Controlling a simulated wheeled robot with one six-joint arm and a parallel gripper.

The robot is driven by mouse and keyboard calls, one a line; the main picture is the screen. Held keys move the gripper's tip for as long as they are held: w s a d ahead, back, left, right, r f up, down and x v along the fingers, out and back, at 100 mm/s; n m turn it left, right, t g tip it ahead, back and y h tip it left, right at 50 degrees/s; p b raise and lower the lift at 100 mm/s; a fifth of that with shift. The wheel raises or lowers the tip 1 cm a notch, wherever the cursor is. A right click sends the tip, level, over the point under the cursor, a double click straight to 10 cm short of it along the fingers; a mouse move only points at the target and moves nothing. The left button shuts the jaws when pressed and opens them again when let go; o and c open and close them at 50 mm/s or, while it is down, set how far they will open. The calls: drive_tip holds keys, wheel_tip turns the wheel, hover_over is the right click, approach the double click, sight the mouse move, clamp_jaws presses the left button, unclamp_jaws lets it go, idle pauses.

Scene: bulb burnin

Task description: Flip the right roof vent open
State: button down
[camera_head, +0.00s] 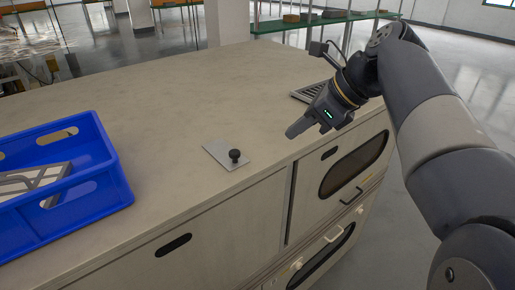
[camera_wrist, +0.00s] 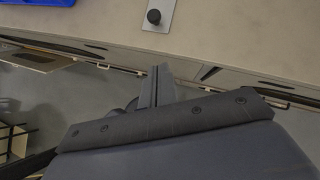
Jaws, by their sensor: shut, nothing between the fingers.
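A dark slatted grille (camera_head: 301,94) lies on the cabinet top at the right, partly hidden behind my gripper; I cannot tell whether it is the right roof vent or how any flap on it stands. A flat light metal plate (camera_head: 217,148) with an upright black knob (camera_head: 235,156) lies on the top near the front edge. The plate (camera_wrist: 163,20) and knob (camera_wrist: 153,16) also show in the wrist view. My gripper (camera_head: 291,132) is shut and empty, above the front edge, right of the plate and apart from it. Its closed fingers (camera_wrist: 156,84) show in the wrist view.
A blue crate (camera_head: 118,188) holding flat grey pieces stands on the top at the left. The cabinet front (camera_head: 225,225) has doors with dark windows and protruding handles (camera_head: 351,196) at the right. The middle and back of the top (camera_head: 165,90) are clear. Glass shelving (camera_head: 320,20) stands behind.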

approach(237, 159)
wheel_tip(237, 159, down, 3)
drive_tip(key=shift+w+a+f+p, duration=0.15)
drive_tip(key=shift+w+a+p, duration=0.1)
drive_tip(key=shift+a, duration=0.25)
drive_tip(key=shift+w+a+f+p, duration=0.2)
drive_tip(key=shift+w+a, duration=0.1)
drive_tip(key=shift+a, duration=0.15)
drive_tip(key=shift+w+a+f, duration=0.15)
drive_tip(key=shift+w+a, duration=0.1)
drive_tip(key=shift+a, duration=0.1)
